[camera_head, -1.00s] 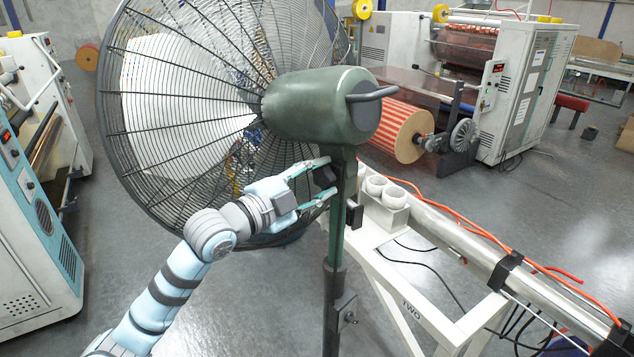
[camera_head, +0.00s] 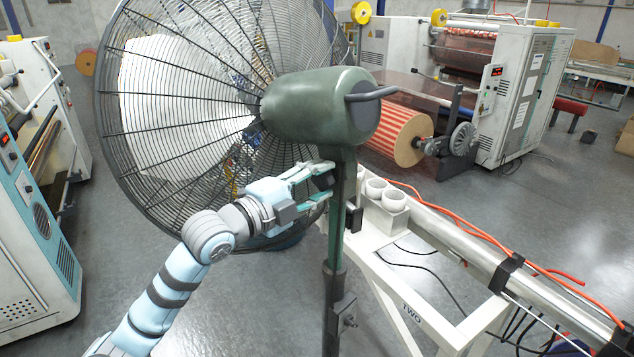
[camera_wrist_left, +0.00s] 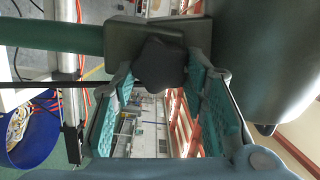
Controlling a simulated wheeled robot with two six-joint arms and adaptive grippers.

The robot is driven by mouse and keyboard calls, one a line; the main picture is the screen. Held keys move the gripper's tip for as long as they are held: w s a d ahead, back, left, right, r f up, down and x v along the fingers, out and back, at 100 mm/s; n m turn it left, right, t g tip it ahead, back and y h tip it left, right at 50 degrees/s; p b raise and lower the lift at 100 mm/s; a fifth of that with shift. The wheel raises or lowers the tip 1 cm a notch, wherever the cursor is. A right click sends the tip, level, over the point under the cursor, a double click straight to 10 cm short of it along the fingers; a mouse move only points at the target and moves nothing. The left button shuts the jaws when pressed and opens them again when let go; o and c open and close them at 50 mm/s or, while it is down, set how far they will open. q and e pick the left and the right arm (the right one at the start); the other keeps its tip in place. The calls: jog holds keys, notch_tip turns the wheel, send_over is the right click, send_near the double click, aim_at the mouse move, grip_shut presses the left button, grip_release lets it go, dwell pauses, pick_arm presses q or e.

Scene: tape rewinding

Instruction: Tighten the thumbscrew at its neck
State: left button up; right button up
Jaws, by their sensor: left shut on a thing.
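A green pedestal fan has a rounded motor housing (camera_head: 320,108) on a green pole (camera_head: 334,235). A dark lobed thumbscrew (camera_wrist_left: 160,65) sticks out of the dark neck block (camera_wrist_left: 128,38) in the left wrist view. The thumbscrew also shows small at the neck in the head view (camera_head: 324,180). My left gripper (camera_head: 327,181) is at the neck, its two fingers on either side of the thumbscrew and shut on it. In the left wrist view its teal-padded fingers (camera_wrist_left: 160,82) flank the knob. My right gripper is in neither view.
The wide wire fan cage (camera_head: 180,200) stands close behind my left wrist. A white frame (camera_head: 410,310) with a metal roller and orange cable lies right of the pole. A second knob (camera_head: 350,320) sits lower on the pole. A blue bin (camera_wrist_left: 35,135) shows in the wrist view.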

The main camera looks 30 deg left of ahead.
pick_arm(q)
jog(key=shift+r, duration=0.25)
jog(key=o, duration=0.9)
jog(key=shift+w, duration=0.1)
jog(key=shift+o, duration=1.3)
jog(key=shift+w+f, duration=0.1)
jog(key=shift+w+a+f, duration=0.1)
jog(key=shift+w+f, duration=0.05)
jog(key=shift+s, duration=0.2)
